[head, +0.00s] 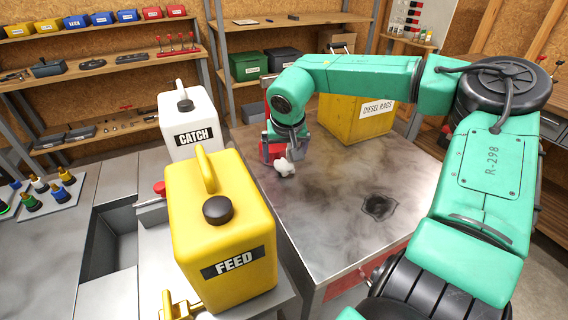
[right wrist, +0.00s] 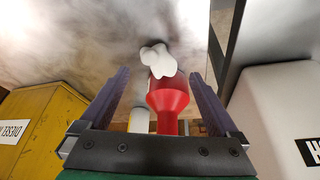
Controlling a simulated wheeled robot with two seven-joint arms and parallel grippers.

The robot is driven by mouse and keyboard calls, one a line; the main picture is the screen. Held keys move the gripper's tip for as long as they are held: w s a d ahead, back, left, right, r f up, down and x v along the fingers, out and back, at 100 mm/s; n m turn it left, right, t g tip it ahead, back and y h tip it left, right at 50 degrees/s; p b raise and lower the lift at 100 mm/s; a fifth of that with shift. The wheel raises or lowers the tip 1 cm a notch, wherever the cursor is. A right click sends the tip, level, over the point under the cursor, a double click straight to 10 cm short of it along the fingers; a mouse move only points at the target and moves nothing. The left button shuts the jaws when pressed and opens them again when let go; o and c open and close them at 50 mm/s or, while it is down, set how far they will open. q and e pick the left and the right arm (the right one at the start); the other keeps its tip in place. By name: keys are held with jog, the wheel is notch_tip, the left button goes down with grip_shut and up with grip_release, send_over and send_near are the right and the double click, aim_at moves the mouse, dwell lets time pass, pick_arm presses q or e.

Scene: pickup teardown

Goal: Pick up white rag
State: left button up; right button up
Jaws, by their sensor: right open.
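The white rag (head: 285,169) is a small lumpy bundle on the metal table, just below my right gripper (head: 294,150). In the right wrist view the rag (right wrist: 158,59) shows near the fingertips, between the two open fingers. A red, funnel-shaped object (right wrist: 167,98) is right against it in the picture, also between the fingers. I cannot tell whether the two touch. In the head view the red object (head: 272,150) is partly hidden by the gripper. My left gripper is not in view.
A yellow bin marked DIESEL RAGS (head: 345,124) stands behind on the metal table (head: 330,215). The white CATCH jug (head: 186,118) and yellow FEED jug (head: 220,235) stand to the left.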

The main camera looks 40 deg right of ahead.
aim_at(285, 162)
jog(key=x, duration=0.2)
jog(key=p+x, duration=0.1)
jog(key=x, duration=0.1)
jog(key=shift+d+f, duration=0.1)
jog(key=shift+d, duration=0.15)
jog(key=shift+w+d+f, duration=0.15)
jog(key=shift+w+f, duration=0.1)
jog(key=shift+f, duration=0.25)
jog(key=c, duration=1.4)
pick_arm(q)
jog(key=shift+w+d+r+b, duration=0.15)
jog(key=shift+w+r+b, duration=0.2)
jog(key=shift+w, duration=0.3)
pick_arm(e)
notch_tip(285, 162, up, 20)
jog(key=shift+r, duration=0.1)
jog(key=shift+c, duration=0.2)
